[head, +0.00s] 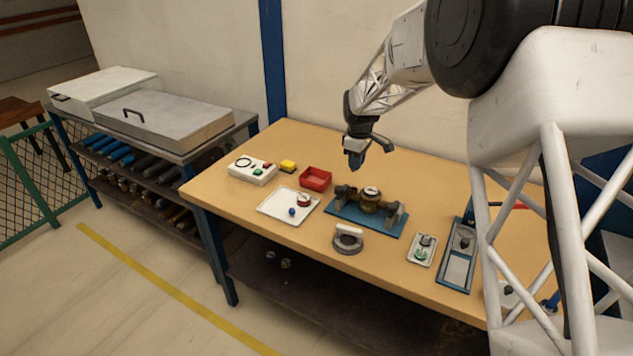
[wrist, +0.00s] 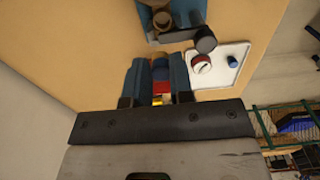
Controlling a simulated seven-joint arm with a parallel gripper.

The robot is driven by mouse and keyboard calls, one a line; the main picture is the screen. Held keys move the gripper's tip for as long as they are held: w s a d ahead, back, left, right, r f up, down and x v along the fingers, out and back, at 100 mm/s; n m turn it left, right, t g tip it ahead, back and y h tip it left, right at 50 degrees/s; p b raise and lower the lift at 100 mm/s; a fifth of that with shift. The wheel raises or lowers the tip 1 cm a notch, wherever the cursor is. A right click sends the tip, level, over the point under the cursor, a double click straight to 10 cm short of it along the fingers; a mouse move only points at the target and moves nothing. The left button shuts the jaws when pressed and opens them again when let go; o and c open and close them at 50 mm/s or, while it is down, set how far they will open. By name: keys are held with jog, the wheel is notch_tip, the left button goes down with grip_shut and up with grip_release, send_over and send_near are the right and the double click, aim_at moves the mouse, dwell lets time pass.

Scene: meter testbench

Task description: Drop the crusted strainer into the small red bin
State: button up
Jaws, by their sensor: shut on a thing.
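My gripper (head: 357,164) hangs above the back of the table in the head view, behind the blue meter fixture and right of the small red bin. In the wrist view its two blue fingers (wrist: 160,66) are shut on a small grey-brown piece (wrist: 160,71), which appears to be the crusted strainer. It is mostly hidden between the fingers, and I cannot make it out in the head view. The small red bin (head: 315,179) stands open on the table, below and left of the gripper. Part of it shows between the fingers in the wrist view (wrist: 161,88).
The meter fixture (head: 338,210) holds a brass meter body (head: 371,198). A white tray (head: 272,206) carries a red-and-white ring and a blue piece. A white control box (head: 243,173) and yellow block (head: 288,166) stand left of the bin. A grey ring-shaped object (head: 348,240) lies in front.

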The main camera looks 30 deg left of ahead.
jog(key=w+a+f, duration=0.2)
jog(key=a, duration=0.5)
jog(key=w+a+f, duration=0.1)
jog(key=a, duration=0.6)
jog(key=shift+w+f, duration=0.35)
jog(key=shift+f, duration=0.05)
jog(key=shift+f, duration=0.1)
jog(key=shift+f, duration=2.85)
jog(key=o, duration=0.8)
notch_tip(320, 180, up, 8)
jog(key=shift+f, duration=0.15)
